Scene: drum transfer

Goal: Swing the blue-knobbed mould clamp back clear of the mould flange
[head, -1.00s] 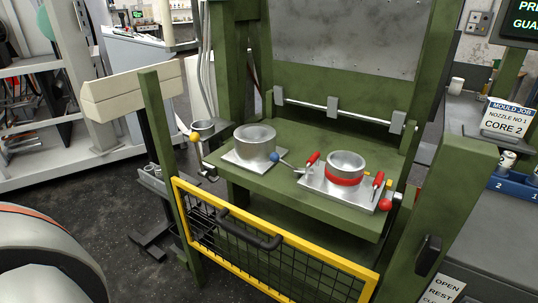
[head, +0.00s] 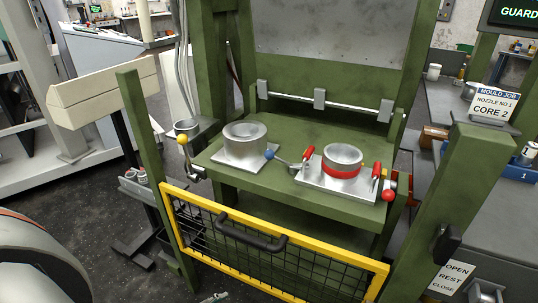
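The blue-knobbed clamp (head: 282,160) is on the green press table. Its blue knob (head: 269,154) points left, close to the left ring's plate, and its grey lever slopes down right to the near-left corner of the mould plate (head: 330,183). I cannot tell whether it bears on the flange. The mould (head: 343,157) is a silver ring with a red band, standing upright on that plate between two red handles (head: 307,157) (head: 376,171). A red knob (head: 388,195) sits at the plate's right end. Neither of my grippers can be made out in the head view.
A second silver ring (head: 245,135) stands left on its own plate. A yellow-barred mesh guard (head: 280,245) with a black handle crosses the front, between green posts (head: 155,180) (head: 445,210). A yellow knob (head: 182,140) is at the table's left. A horizontal rod (head: 335,106) runs behind.

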